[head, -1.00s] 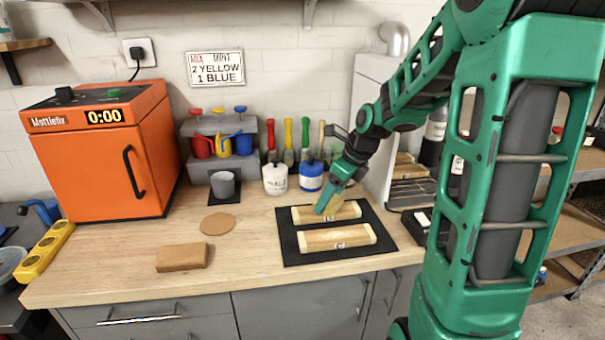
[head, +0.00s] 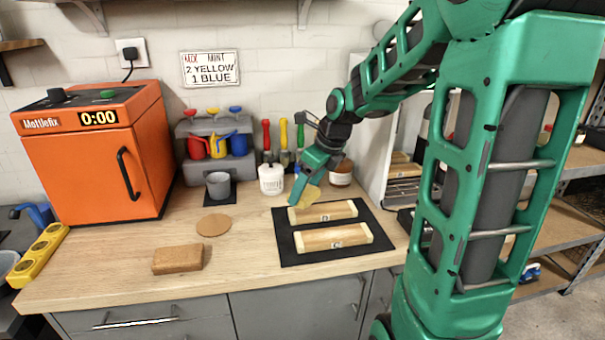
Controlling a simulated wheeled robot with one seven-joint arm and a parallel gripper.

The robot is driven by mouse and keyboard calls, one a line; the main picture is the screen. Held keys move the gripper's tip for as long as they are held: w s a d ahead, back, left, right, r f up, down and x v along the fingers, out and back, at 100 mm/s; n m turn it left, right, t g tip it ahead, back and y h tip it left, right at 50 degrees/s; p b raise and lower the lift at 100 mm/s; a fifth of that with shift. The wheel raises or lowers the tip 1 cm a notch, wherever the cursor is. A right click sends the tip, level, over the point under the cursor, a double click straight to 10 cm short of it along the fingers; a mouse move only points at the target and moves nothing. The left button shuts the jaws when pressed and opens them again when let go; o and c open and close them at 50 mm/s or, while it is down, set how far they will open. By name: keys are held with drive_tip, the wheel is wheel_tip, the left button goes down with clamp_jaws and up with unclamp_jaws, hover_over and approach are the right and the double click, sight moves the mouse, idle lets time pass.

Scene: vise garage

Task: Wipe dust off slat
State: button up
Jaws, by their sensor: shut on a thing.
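Two pale wooden slats lie side by side on a black mat (head: 289,249) on the bench. The back slat (head: 340,210) carries a mark like "B", and the front slat (head: 313,241) one like "C". My gripper (head: 303,194) is shut on a yellowish cloth-like piece (head: 312,196). It is at the left end of the back slat; I cannot tell whether the cloth touches the slat. Dust is too small to make out on either slat.
A brown block (head: 178,259) and a round tan disc (head: 214,225) lie left of the mat. A grey cup (head: 219,185), a white jar (head: 271,179) and brush handles stand behind. An orange oven (head: 95,155) is at the left.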

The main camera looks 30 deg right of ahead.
drive_tip(key=shift+a+r, duration=0.1)
drive_tip(key=shift+r, duration=2.2)
